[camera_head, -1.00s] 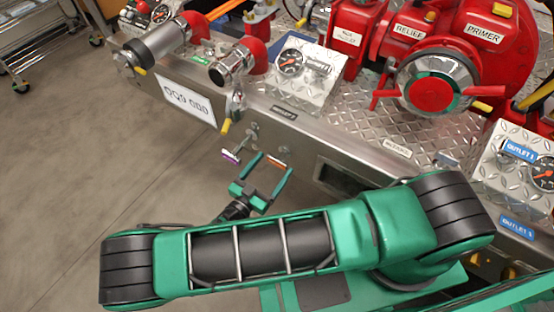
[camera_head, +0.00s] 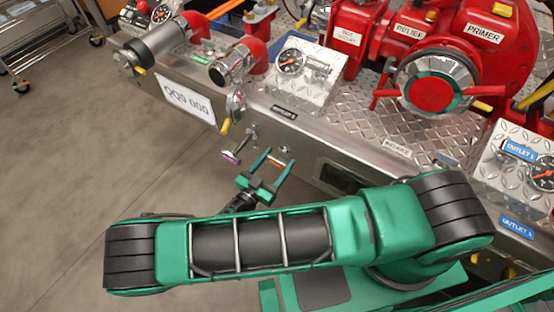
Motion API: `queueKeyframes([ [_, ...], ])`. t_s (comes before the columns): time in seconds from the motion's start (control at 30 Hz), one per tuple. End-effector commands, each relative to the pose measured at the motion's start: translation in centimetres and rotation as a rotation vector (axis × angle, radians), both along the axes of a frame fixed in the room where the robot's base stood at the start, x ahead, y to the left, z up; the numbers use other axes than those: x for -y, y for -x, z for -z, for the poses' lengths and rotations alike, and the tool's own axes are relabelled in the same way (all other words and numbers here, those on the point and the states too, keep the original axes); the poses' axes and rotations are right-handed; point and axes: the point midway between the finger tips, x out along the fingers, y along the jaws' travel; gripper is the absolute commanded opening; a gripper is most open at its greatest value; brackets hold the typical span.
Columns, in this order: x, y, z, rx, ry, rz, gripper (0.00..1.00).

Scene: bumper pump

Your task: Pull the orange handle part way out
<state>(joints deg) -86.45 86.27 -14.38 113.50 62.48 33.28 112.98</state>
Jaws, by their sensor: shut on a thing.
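The orange handle (camera_head: 276,162) is a small bar low on the front panel of the metal pump bed, right of a similar purple handle (camera_head: 230,157). My green gripper (camera_head: 279,157) comes up from below, with a finger on either side of the orange handle. It is shut on the handle. The fingers hide part of the bar. A small orange patch shows between them. How far its rod stands out of the panel is hard to tell. The purple handle stands apart, left of my gripper, on a visible metal rod.
A valve with a yellow-tipped lever (camera_head: 226,126) hangs above the purple handle. A dark recessed opening (camera_head: 340,178) in the panel lies right of my gripper. My green arm crosses the foreground. The grey floor (camera_head: 100,140) at left is open.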

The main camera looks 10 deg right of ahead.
Motion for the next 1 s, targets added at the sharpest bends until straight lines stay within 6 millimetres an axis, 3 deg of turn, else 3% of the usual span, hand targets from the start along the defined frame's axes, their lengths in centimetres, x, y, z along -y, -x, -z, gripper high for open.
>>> queueKeyframes([
  [0.2, -2.1, 1.8, 0.0, -0.001, -0.005, -0.004, 0.22],
  [0.43, -2.1, 1.8, 0.0, 0.001, -0.005, -0.004, 0.22],
  [0.47, -2.1, 1.8, 0.0, 0.001, -0.005, -0.004, 0.65],
  [0.53, -2.1, 1.8, 0.0, 0.0, -0.004, -0.004, 0.81],
  [0.83, -2.0, 1.9, 0.0, 0.0, -0.003, -0.002, 0.81],
  [1.0, -3.0, 2.8, 0.0, 0.0, -0.003, -0.003, 0.81],
])
